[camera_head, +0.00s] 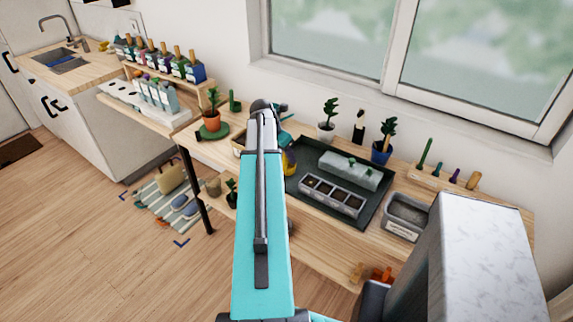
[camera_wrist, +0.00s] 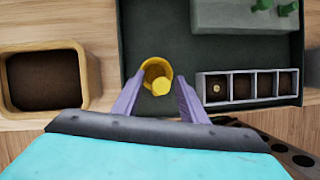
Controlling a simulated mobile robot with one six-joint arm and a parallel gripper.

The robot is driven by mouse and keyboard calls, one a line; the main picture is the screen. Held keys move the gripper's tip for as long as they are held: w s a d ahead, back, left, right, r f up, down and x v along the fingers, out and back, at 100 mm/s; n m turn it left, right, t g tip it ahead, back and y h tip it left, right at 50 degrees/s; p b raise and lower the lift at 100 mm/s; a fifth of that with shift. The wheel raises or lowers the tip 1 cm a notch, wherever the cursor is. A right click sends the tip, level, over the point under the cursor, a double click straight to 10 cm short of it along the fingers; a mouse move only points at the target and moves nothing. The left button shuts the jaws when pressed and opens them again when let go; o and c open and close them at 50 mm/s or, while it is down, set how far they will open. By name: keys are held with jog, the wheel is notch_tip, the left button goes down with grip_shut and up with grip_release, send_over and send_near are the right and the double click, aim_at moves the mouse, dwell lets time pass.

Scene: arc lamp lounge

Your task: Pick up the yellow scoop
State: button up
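The yellow scoop (camera_wrist: 155,72) is in the wrist view, at the left front part of the dark tray (camera_wrist: 142,25). It looks like a round cup seen from above, with a paler yellow end toward me. My gripper (camera_wrist: 156,82) has its two purple fingers apart, one on each side of the scoop. I cannot tell whether either finger touches it. In the head view a bit of the yellow scoop (camera_head: 290,162) shows just right of my arm, at the tray's left edge. My arm hides the gripper's fingers there.
A wooden box of soil (camera_wrist: 45,80) stands left of the tray. A divided seed planter (camera_wrist: 250,86) lies right of the scoop, with a grey block (camera_wrist: 240,17) behind. Potted plants (camera_head: 327,127) stand at the back. A soil bin (camera_head: 406,216) stands at the right.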

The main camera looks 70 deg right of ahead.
grip_shut()
jog(key=shift+r, duration=0.2)
dwell(0.3)
jog(key=shift+r+b, duration=0.75)
jog(key=shift+r, duration=0.85)
jog(key=w+a+r+b, duration=0.1)
jog(key=a+b, duration=0.3)
jog(key=a, duration=1.2)
jog(key=shift+w+r, duration=0.25)
jog(key=shift+w, duration=0.1)
